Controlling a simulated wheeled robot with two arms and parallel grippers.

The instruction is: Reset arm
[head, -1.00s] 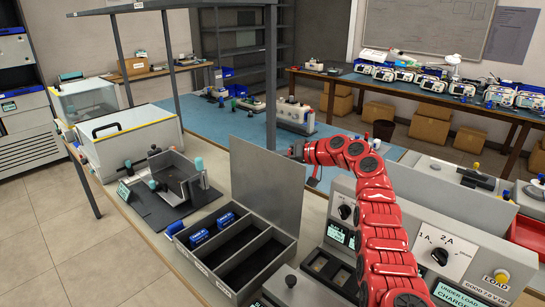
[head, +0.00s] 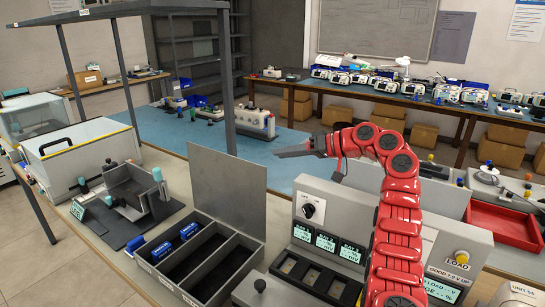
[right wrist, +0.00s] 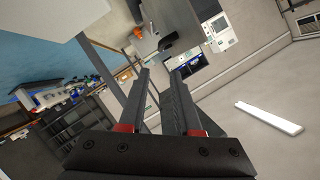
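My right arm, red and segmented, rises from the lower right of the head view and bends left. My right gripper (head: 292,152) is at its end, raised above the bench behind the open lid of a grey bin. In the right wrist view its two dark fingers (right wrist: 160,82) are parallel and apart, with nothing between them. My left arm and gripper are not in the head view.
The grey bin (head: 240,268) holds blue packs (head: 188,230) in its left compartment. A tester (head: 405,232) stands by my right arm. A red tray (head: 505,224) is at right. A fixture (head: 132,190) and a clear-lidded box (head: 95,165) stand left.

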